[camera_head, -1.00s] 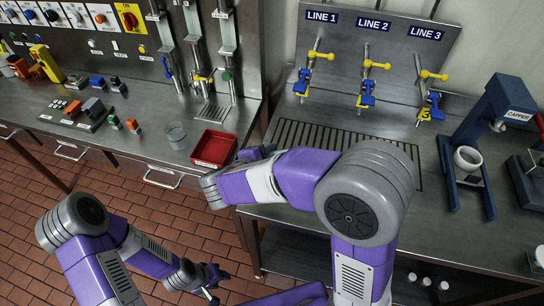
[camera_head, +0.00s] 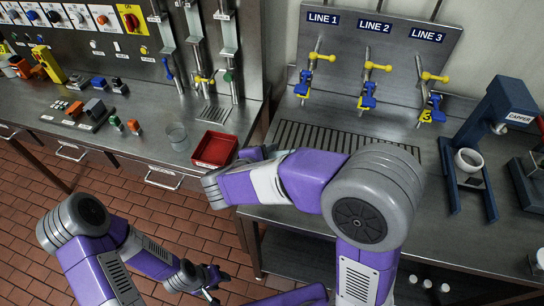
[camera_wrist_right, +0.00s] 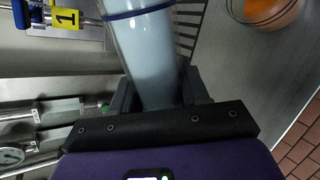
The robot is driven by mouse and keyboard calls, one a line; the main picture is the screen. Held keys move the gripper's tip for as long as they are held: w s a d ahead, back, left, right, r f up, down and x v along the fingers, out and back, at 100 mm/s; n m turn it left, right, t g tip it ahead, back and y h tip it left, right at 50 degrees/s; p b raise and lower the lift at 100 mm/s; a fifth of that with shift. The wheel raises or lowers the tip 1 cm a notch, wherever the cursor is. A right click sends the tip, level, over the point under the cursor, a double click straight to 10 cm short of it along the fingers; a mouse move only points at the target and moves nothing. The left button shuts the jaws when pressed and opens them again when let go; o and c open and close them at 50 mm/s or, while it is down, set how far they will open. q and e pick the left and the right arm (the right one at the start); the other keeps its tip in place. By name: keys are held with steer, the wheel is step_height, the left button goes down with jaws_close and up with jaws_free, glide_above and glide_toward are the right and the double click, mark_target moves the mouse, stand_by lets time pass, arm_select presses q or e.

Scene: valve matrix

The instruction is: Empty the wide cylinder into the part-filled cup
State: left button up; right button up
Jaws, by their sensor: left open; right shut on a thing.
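My right gripper (camera_wrist_right: 160,95) is shut on a wide clear cylinder (camera_wrist_right: 148,50) with pale blue contents and a dark blue band near the picture's top. The contents fill much of the part that shows; its far end is cut off. A round vessel with orange contents (camera_wrist_right: 272,8), perhaps the cup, stands apart from the cylinder at the upper right of the right wrist view, partly cut off. My right arm hides the right gripper and cylinder in the head view. My left gripper (camera_head: 212,282) is open and empty, low in front of the left bench.
A clear beaker (camera_head: 177,136) and a red tray (camera_head: 214,149) stand on the left bench. Three line valves (camera_head: 367,85) rise behind the drain grate (camera_head: 330,137). The capper (camera_head: 490,130) stands at the right.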

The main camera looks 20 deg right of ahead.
steer(key=shift+a+r+y, duration=0.15)
steer(key=shift+r+y, duration=0.15)
steer(key=shift+r, duration=0.05)
stand_by(0.8)
steer(key=shift+w+a+r+m+b, duration=0.15)
steer(key=shift+r+m+b, duration=0.15)
steer(key=shift+r+m, duration=0.2)
stand_by(1.3)
steer(key=shift+r+m+t+y+b, duration=0.75)
steer(key=shift+r+y+b, duration=0.3)
steer(key=shift+r, duration=0.5)
stand_by(3.5)
